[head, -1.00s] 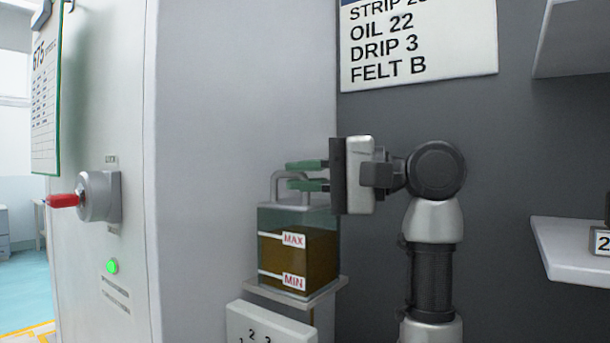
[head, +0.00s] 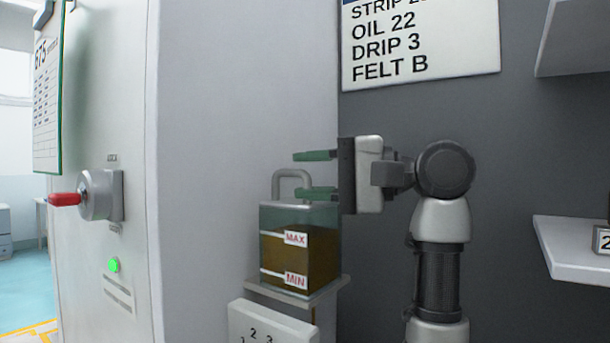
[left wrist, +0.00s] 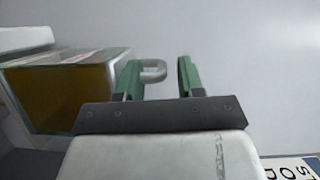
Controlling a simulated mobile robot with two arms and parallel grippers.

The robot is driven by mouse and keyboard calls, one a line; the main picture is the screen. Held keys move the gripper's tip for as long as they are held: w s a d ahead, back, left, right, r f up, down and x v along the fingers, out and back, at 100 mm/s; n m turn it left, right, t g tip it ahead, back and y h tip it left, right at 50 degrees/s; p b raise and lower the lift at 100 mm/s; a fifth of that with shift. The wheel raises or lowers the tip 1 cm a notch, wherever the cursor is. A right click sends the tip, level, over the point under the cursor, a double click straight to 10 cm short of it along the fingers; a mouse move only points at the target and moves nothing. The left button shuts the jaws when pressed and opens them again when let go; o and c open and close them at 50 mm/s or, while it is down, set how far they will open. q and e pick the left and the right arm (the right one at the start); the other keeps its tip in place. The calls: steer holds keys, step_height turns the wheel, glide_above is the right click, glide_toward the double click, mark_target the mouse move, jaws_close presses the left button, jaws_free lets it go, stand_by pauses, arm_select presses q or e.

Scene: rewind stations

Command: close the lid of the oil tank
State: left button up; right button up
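The oil tank (head: 325,255) is a clear box of brown oil with MAX and MIN labels. Its lid (head: 315,205) lies flat across the top, with no gap that I can make out, and a grey loop handle (head: 291,174) stands up from it. My left gripper (head: 299,174) is open and empty, its green fingers one above the other, with tips close to the handle's right side. In the left wrist view the handle (left wrist: 153,70) shows between the fingers of the left gripper (left wrist: 158,62), and the tank (left wrist: 70,90) is at left. My right gripper is not in view.
The tank stands on a small shelf (head: 335,288) above a numbered dial panel (head: 270,325). A cabinet with a red-handled switch (head: 65,199) and green light is at left. White shelves (head: 575,250) are at right. A sign (head: 420,45) hangs above.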

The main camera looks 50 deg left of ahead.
arm_select(q)
steer(key=v, duration=0.6)
steer(key=shift+w+d, duration=0.2)
steer(key=shift+d, duration=0.1)
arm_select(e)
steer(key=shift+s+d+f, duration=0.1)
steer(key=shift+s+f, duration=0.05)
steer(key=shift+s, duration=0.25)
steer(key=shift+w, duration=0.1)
